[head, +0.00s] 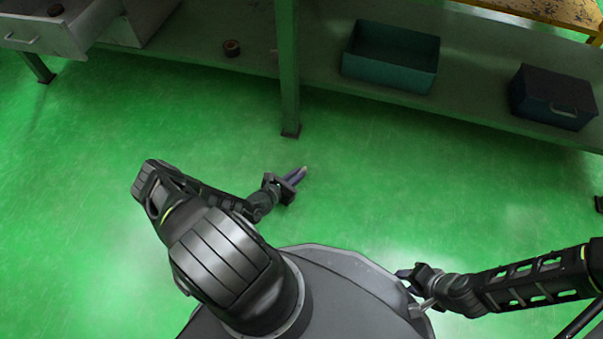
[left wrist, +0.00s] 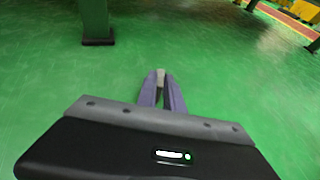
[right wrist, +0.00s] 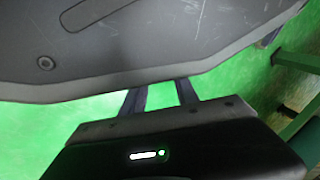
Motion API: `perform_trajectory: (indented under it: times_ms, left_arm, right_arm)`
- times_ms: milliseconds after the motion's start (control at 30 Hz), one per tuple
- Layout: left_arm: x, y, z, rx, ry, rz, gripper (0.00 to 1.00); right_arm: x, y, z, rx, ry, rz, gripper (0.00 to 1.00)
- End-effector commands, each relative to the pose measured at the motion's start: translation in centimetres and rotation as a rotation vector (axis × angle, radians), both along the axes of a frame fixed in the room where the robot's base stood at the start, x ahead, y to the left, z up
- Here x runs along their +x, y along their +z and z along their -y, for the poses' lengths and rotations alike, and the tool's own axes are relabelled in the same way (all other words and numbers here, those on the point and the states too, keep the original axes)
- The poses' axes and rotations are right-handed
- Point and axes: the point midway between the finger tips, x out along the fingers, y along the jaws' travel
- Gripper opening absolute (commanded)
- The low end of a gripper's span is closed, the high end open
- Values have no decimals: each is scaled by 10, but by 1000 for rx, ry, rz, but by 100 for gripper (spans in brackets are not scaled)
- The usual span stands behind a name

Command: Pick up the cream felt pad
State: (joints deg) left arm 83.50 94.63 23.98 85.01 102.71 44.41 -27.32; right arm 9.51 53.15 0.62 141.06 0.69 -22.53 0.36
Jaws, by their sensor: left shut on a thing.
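My left gripper (head: 299,174) is held out low in front of my base, over the green floor. In the left wrist view its two purple-grey fingers (left wrist: 160,88) come together at the tips on a small pale piece, the cream felt pad (left wrist: 160,76). Only a sliver of the pad shows, and its tip is also just visible in the head view (head: 305,169). My right gripper (head: 410,289) is beside my base at the lower right. In the right wrist view its fingers (right wrist: 160,88) stand apart with nothing between them.
A green bench with a lower shelf (head: 320,80) and a post (head: 288,80) stands ahead. The shelf holds a teal bin (head: 388,68), a dark box with a handle (head: 553,95) and a small brown round thing (head: 231,48). An open drawer (head: 45,35) is upper left. The floor between is clear.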

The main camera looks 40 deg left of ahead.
Motion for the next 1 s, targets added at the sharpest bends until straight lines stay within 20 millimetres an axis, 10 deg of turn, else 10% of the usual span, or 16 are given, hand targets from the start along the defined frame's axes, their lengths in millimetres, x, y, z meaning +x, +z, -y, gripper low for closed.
perform_trajectory:
  times_ms: [267,700,1000]
  left_arm:
    - [0,15,0,-1,0,0,0]
    - [0,93,0,0,0,0,0]
    - [0,100,0,0,1,0,0]
  right_arm:
    - [-1,10,0,-1,1,-1,36]
    - [-9,61,0,0,11,-19,36]
    - [-11,64,0,1,13,-23,36]
